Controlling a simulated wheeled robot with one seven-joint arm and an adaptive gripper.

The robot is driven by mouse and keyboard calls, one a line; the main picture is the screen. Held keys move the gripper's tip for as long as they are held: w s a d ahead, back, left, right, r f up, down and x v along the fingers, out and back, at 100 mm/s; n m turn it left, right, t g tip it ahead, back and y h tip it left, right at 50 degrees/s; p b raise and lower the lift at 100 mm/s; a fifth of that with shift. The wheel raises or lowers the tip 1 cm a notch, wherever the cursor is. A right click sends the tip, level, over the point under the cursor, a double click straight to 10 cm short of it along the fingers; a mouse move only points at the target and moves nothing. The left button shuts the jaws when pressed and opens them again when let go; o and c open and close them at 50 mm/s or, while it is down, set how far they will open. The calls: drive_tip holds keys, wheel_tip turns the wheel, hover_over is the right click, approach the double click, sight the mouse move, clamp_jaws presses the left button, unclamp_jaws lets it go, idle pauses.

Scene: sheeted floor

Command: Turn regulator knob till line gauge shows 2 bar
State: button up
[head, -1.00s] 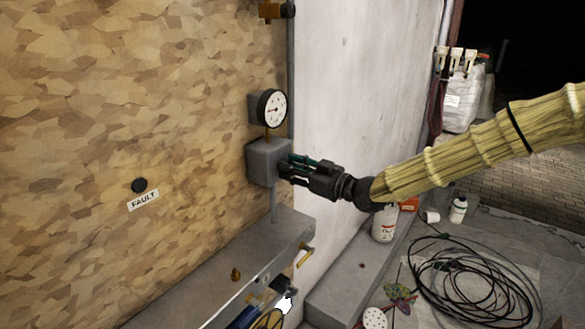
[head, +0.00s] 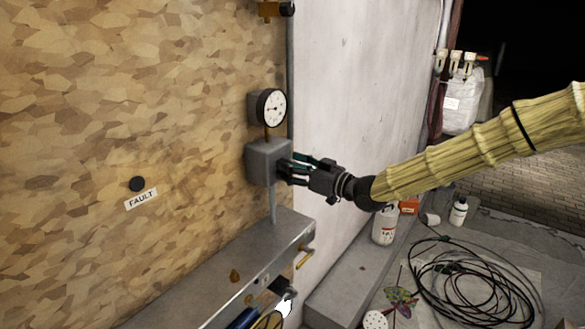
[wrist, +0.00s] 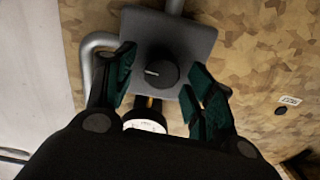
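The regulator is a grey box (head: 262,160) on the wall with a round black knob (wrist: 162,73) on its front. The knob has a pale pointer line towards the left in the wrist view. My gripper (wrist: 160,70) is open, its green-padded fingers on either side of the knob with visible gaps. In the head view my gripper (head: 288,168) is at the box's front and hides the knob. The round white line gauge (head: 271,107) sits above the box. Its needle reading is too small to tell. In the wrist view the gauge (wrist: 146,123) is partly hidden by my gripper.
A FAULT label (head: 141,199) and a black button (head: 137,184) are on the wall at left. A grey ledge (head: 265,250) runs below the box. Bottles, a coiled black cable (head: 470,285) and a white bag (head: 462,105) are at right.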

drive_tip(key=v, duration=1.2)
idle(0.3)
drive_tip(key=s+f+m+g+h, duration=0.15)
drive_tip(key=s+f, duration=0.35)
drive_tip(key=f, duration=0.7)
drive_tip(key=s+f+m+g+h+b, duration=0.1)
drive_tip(key=s+f+m+h, duration=0.3)
drive_tip(key=f, duration=0.8)
drive_tip(key=s+f+m+g+h, duration=0.2)
drive_tip(key=s+f, duration=0.4)
drive_tip(key=f, duration=0.6)
drive_tip(key=s+d+f+m+g+h, duration=0.1)
drive_tip(key=s+d+f, duration=0.3)
drive_tip(key=s, duration=0.5)
drive_tip(key=s+d+f+m+g+h, duration=0.1)
drive_tip(key=s+d+f+g+h, duration=0.2)
drive_tip(key=s+f, duration=0.5)
drive_tip(key=s+d+f+m+g+h, duration=0.1)
drive_tip(key=s+d+f, duration=0.5)
drive_tip(key=s, duration=0.6)
drive_tip(key=shift+s+g+h+b, duration=0.2)
drive_tip(key=shift+g+h+b, duration=0.3)
drive_tip(key=shift+h, duration=0.55)
drive_tip(key=shift+r, duration=0.1)
